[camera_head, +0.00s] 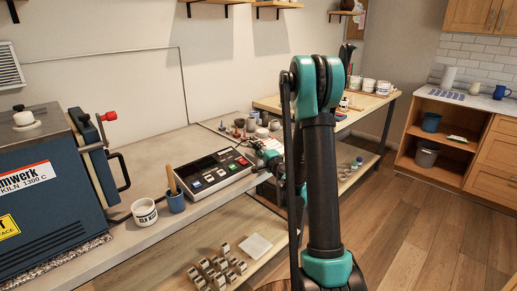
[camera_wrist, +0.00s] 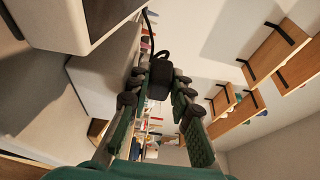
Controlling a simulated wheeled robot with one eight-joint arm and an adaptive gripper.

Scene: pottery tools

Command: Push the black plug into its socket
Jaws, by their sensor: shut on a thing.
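My gripper (camera_wrist: 158,92) is shut on the black plug (camera_wrist: 161,72) in the wrist view, with the plug between the fingertips. A black cable (camera_wrist: 149,17) curves near the plug at the top. In the head view, my gripper (camera_head: 267,153) is beside the right end of the controller box (camera_head: 212,171), partly hidden behind my arm. The controller has a dark top with a display and coloured buttons; a pale side of it (camera_wrist: 98,16) seems to show at the wrist view's upper left. I cannot make out the socket in either view.
A blue kiln (camera_head: 50,180) stands at the left of the grey bench (camera_head: 150,152). A white tub (camera_head: 145,212) and a blue cup (camera_head: 175,201) with a wooden handle stand before the controller. Small pots (camera_head: 240,124) stand behind it. Metal pieces (camera_head: 216,270) lie on the lower shelf.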

